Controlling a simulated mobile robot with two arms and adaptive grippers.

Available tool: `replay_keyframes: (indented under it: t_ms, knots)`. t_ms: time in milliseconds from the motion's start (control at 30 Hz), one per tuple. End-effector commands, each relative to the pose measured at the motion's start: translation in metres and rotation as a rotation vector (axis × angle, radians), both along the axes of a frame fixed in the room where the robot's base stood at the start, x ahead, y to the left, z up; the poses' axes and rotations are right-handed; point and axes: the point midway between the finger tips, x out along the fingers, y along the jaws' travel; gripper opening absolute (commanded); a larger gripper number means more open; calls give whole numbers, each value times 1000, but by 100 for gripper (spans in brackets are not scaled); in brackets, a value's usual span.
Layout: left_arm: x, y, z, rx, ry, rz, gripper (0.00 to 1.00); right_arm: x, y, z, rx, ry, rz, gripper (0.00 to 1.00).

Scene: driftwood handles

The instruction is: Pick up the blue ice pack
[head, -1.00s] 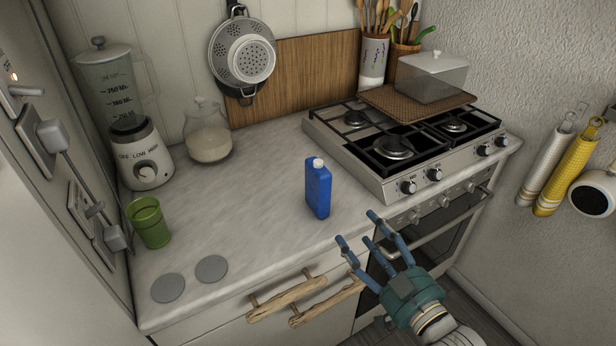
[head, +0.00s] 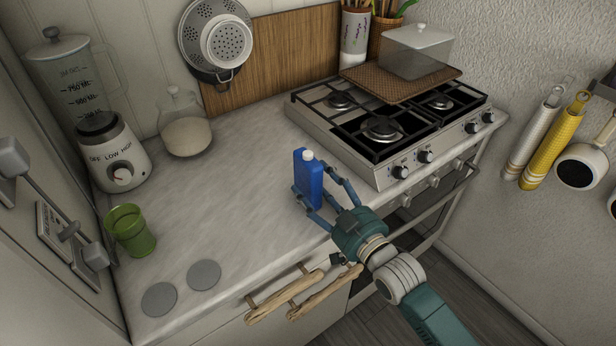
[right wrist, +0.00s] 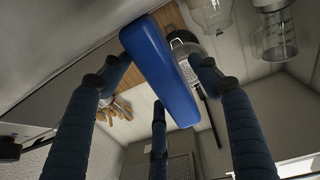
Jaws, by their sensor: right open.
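The blue ice pack (head: 308,178), a flat upright bottle shape with a white cap, stands on the counter left of the stove. My right gripper (head: 322,196) is at the pack, with its open fingers on either side of it. In the right wrist view the blue pack (right wrist: 160,68) lies between the spread fingers (right wrist: 158,85). I cannot tell whether any finger touches it. The pack's lower part is partly hidden by a finger in the head view. My left gripper is not in view.
The stove (head: 385,130) is close on the right. A green cup (head: 131,231), a blender (head: 115,155) and a glass jar (head: 185,128) stand to the left. Driftwood handles (head: 290,296) stick out from the front below the counter edge. The counter's middle is clear.

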Motion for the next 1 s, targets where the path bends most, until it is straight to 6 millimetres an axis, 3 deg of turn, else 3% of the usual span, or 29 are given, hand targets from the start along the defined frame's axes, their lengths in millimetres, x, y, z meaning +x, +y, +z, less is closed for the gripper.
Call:
replay_keyframes:
  t_ms: [200,467,767,1000]
  knots:
    - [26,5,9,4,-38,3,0,22,14,0,1,-1,0,61]
    - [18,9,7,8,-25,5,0,23,15,-1,0,0,1,59]
    - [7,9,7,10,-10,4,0,22,15,-1,0,0,0,0]
    - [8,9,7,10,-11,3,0,23,15,1,2,-3,1,0]
